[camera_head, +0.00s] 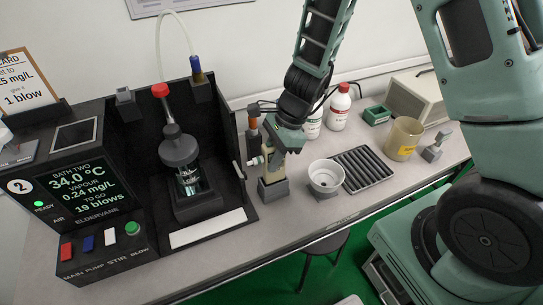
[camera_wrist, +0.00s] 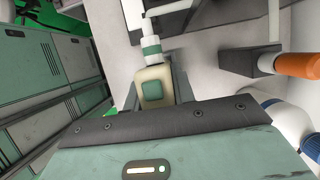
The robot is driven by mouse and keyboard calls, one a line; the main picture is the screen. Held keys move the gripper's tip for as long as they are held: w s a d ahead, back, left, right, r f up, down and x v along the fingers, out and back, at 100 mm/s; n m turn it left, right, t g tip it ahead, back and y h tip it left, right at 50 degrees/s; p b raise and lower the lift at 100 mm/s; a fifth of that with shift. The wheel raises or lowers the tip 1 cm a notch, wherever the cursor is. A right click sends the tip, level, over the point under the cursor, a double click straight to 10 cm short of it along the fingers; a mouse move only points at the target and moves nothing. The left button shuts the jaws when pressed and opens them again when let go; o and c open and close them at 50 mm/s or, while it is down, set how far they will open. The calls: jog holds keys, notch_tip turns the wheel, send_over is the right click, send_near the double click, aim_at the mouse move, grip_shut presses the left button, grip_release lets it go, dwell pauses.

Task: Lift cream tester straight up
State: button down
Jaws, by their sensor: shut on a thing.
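The cream tester (camera_head: 271,171) stands upright in the head view, its lower end at a grey block holder (camera_head: 273,190). I cannot tell whether its base still sits inside the holder. A white mouthpiece with a green band sticks out to its left. My gripper (camera_head: 279,150) comes down from above and is shut on the tester's upper body. In the wrist view the cream tester (camera_wrist: 152,74) shows its green square button and white mouthpiece. The fingertips are mostly hidden there by the dark gripper edge.
The black bath station (camera_head: 110,190) with a glass vessel (camera_head: 190,180) stands close left. An orange tester (camera_head: 254,124) in its holder is just behind. A white bowl (camera_head: 326,175), ribbed black tray (camera_head: 362,168), beige cup (camera_head: 404,138) and red-capped bottle (camera_head: 340,106) are to the right.

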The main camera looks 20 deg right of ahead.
jog(key=shift+r+p, duration=0.9)
jog(key=shift+r, duration=0.2)
